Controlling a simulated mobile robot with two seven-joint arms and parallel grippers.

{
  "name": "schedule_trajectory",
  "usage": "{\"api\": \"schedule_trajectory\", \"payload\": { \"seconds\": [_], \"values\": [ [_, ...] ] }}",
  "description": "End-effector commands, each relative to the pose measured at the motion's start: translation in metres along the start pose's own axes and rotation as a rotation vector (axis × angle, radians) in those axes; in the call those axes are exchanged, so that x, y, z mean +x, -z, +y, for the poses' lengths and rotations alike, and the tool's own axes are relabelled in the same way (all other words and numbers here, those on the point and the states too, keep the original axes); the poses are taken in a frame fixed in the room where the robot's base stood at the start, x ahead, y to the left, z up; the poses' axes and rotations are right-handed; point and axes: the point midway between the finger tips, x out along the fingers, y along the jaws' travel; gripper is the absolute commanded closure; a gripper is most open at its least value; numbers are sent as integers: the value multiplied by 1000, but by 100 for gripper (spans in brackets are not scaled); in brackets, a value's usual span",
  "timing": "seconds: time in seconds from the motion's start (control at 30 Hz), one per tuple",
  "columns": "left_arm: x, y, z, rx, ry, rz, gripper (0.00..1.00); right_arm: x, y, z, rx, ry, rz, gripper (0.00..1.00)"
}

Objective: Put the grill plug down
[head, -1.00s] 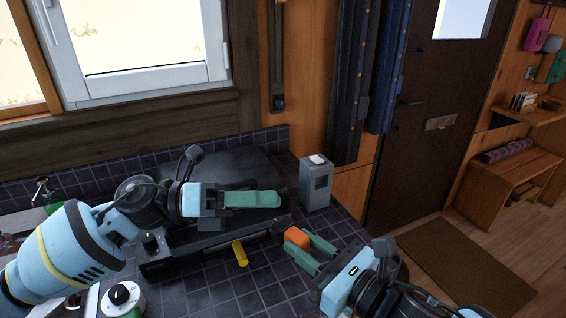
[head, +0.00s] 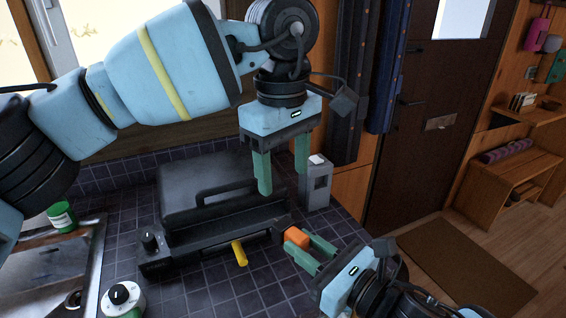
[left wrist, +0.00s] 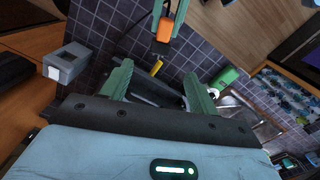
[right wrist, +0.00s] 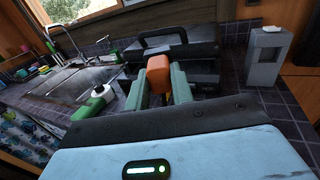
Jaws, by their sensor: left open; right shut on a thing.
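The orange grill plug (head: 296,237) is held between the green fingers of my right gripper (head: 308,250), above the tiled counter at its right front. It also shows in the right wrist view (right wrist: 159,75) and at the top of the left wrist view (left wrist: 164,29). My left gripper (head: 283,180) is open and empty, pointing down above the grill's right side.
A grey box (head: 315,186) with a white top stands at the counter's back right. Tiles in front of the grill are clear.

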Motion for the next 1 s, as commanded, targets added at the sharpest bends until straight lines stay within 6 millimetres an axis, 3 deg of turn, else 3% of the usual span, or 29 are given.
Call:
{"api": "schedule_trajectory", "payload": {
  "seconds": [0.37,1.0],
  "values": [
    [6,2,-1,7,12,27,40,0,0,0,0,0,-1,100],
    [102,4,-2,6,11,24,40,0,0,0,0,0,-1,100]
  ]
}}
